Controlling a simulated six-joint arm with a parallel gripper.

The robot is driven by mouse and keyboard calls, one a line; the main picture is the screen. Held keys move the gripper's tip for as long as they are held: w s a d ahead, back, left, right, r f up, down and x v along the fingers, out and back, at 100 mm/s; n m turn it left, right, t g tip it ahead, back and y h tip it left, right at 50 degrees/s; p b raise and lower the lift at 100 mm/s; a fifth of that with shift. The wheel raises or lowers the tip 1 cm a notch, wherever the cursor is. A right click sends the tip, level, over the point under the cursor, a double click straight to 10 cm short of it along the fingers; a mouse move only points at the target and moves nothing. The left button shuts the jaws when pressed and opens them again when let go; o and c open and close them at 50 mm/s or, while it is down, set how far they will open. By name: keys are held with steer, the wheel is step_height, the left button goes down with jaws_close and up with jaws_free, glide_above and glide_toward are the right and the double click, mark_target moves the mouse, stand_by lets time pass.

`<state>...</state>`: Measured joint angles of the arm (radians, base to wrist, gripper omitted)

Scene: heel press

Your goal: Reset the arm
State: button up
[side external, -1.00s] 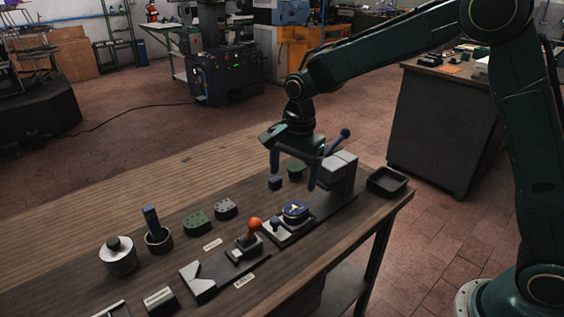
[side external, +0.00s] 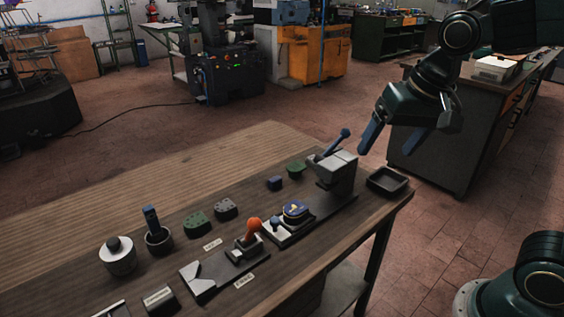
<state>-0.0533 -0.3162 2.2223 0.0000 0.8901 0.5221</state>
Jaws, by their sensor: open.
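My gripper (side external: 401,143) is open and empty. It hangs in the air above and to the right of the press (side external: 336,172), past the right end of the wooden bench (side external: 215,190). The grey press stands near the bench's right end with its blue-tipped lever (side external: 339,139) tilted up to the right. The gripper is apart from the lever and from everything on the bench.
A black tray (side external: 388,181) sits at the bench's right corner. A blue-topped round part (side external: 295,209), an orange-knobbed clamp (side external: 253,229), green blocks (side external: 194,224), a cup (side external: 158,240) and a lidded pot (side external: 118,257) stand along the bench. A dark cabinet (side external: 436,165) is behind my gripper.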

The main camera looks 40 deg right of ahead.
steer(key=s+d+n+t, duration=0.1)
steer(key=s+n, duration=0.4)
steer(key=s, duration=0.5)
steer(key=shift+s+d+f+t, duration=0.25)
steer(key=shift+s+f+t, duration=0.05)
steer(key=shift+s+f, duration=0.15)
